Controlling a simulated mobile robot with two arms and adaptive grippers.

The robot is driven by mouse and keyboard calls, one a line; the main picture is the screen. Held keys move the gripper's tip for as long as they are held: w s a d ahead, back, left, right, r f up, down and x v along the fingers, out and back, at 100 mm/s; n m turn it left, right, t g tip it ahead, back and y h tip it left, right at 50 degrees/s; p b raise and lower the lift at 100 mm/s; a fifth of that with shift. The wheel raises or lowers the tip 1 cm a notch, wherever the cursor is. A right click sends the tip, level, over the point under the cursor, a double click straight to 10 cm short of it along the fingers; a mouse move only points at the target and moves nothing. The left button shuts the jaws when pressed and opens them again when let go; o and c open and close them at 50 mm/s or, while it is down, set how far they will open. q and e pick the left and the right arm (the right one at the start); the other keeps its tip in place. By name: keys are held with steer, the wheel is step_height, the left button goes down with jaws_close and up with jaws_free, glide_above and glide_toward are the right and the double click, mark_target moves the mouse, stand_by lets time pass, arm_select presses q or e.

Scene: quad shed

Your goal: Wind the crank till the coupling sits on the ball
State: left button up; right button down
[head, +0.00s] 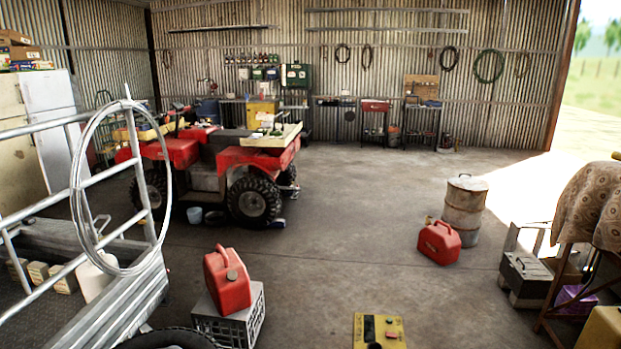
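No crank, coupling or ball can be made out in the head view. A red quad bike (190,153) stands at the left middle, with a loaded tray (262,140) on its right end. Small metal parts show low by its right wheel, too small to tell what they are. A grey trailer (110,305) with tubular side rails fills the left foreground. A coil of pale wire (76,185) hangs on its rail. Neither of my grippers is in view.
A red fuel can (228,282) sits on a grey crate (251,325) at front. Another red can (439,243) stands by a rusty drum (463,210). A yellow box (393,327) is at the bottom edge. The concrete floor (345,215) between is clear.

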arm_select(q)
steer(key=shift+p, duration=0.3)
stand_by(0.5)
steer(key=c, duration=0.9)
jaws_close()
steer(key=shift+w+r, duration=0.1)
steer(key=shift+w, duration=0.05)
